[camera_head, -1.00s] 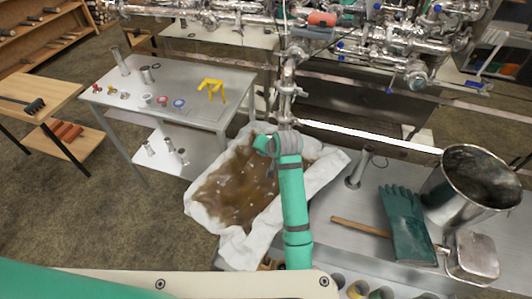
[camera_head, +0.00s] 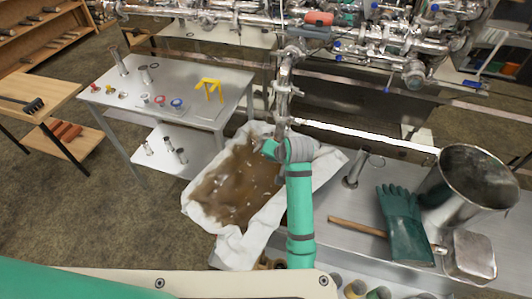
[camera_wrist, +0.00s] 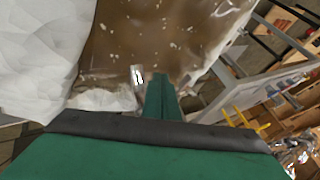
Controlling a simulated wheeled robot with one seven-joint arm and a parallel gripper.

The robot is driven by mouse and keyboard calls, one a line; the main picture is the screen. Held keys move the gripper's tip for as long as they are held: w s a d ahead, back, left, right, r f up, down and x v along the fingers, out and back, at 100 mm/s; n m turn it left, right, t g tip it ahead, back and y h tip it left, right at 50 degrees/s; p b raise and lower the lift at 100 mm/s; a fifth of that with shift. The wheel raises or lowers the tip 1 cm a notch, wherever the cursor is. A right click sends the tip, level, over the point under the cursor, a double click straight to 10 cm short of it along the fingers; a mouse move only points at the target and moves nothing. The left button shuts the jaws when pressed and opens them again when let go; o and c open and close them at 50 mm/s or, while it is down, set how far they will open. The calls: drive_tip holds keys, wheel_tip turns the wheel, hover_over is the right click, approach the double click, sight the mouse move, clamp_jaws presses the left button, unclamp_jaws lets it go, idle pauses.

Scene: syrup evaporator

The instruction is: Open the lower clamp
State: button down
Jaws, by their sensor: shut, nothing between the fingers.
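A vertical metal pipe (camera_head: 285,75) drops from the pipework over the cloth-lined basin. The lower clamp (camera_head: 283,91) appears to be the small fitting with side projections partway down this pipe; whether it is open or closed is too small to tell. My gripper (camera_wrist: 158,95) is shut and empty in the wrist view, pointing over the brown liquid. In the head view my green wrist is below the clamp, close to the pipe's lower end, and the fingertips are hard to make out. A small shiny metal piece (camera_wrist: 138,76) shows beside the fingers; I cannot tell what it is.
The white cloth-lined basin (camera_head: 198,207) lies beneath my wrist. A steel table (camera_head: 200,80) with small fittings and a yellow stand (camera_head: 209,88) is at left. A bucket (camera_head: 468,185), green glove (camera_head: 402,225) and wooden-handled tool (camera_head: 357,227) are on the right bench.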

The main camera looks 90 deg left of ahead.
drive_tip(key=d+r, duration=0.5)
drive_tip(key=r, duration=0.2)
drive_tip(key=shift+w+d+r, duration=0.15)
drive_tip(key=shift+w+r, duration=0.25)
drive_tip(key=shift+w, duration=0.05)
drive_tip(key=shift+w, duration=0.1)
